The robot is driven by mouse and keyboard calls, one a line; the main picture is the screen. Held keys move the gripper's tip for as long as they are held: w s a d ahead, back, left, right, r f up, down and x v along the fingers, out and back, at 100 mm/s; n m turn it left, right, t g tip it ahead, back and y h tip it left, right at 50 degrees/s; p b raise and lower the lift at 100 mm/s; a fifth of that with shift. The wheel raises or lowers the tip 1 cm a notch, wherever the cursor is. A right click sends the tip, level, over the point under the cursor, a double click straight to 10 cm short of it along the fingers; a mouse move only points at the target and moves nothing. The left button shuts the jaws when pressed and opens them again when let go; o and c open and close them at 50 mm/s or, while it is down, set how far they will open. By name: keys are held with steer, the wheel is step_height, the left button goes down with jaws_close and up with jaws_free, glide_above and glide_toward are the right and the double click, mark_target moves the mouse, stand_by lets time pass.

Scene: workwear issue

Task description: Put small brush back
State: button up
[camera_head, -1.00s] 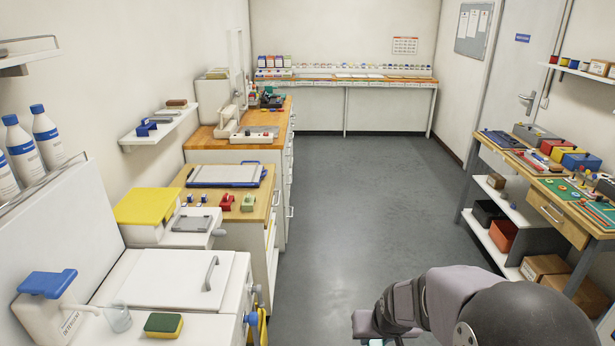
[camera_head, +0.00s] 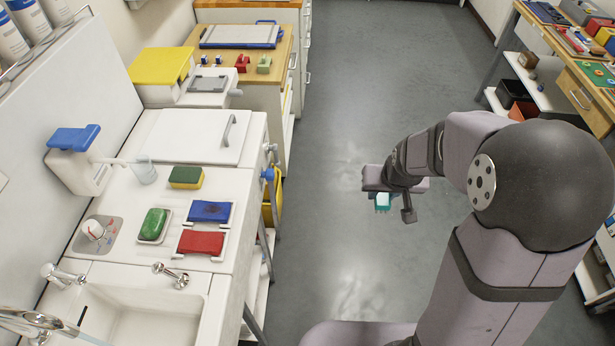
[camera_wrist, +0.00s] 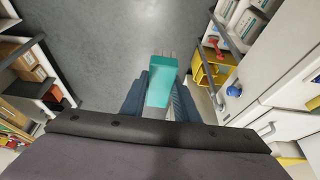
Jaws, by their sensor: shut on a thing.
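My gripper (camera_head: 383,192) hangs over open floor, to the right of the sink counter. In the wrist view its two dark blue fingers (camera_wrist: 158,92) are shut on a small teal brush (camera_wrist: 160,86), with short pale bristles or prongs at its far end. The brush also shows under the gripper in the head view (camera_head: 382,203), small and partly hidden by the jaws. On the counter, a blue pad-like thing (camera_head: 210,212) and a red one (camera_head: 201,243) each lie in a white holder; I cannot tell whether they are brushes.
A green soap bar (camera_head: 154,224) in a dish, a sponge (camera_head: 186,177), a clear cup (camera_head: 145,171) and a blue-topped dispenser (camera_head: 78,163) stand on the counter (camera_head: 235,190). The sink basin (camera_head: 140,318) is in front. A workbench (camera_head: 585,95) stands at right. The floor between is clear.

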steer(key=w+a+r+n+y+b, duration=0.1)
steer(key=w+a+n, duration=0.1)
steer(key=w+a, duration=0.6)
steer(key=w+a+r+n+y+b, duration=0.1)
steer(key=w+a+n, duration=0.2)
steer(key=a, duration=0.9)
steer(key=s+a+n+g+y+b, duration=0.1)
steer(key=s+a+n+b, duration=0.2)
steer(key=a, duration=2)
steer(key=shift+n, duration=0.5)
steer(key=shift+w+d+f+p, duration=0.1)
steer(key=shift+f+p, duration=1)
steer(key=shift+f, duration=1.2)
steer(key=shift+w+d+f+p, duration=0.1)
steer(key=shift+f+p, duration=1)
steer(key=shift+f, duration=1.2)
steer(key=shift+f, duration=0.15)
steer(key=o, duration=0.9)
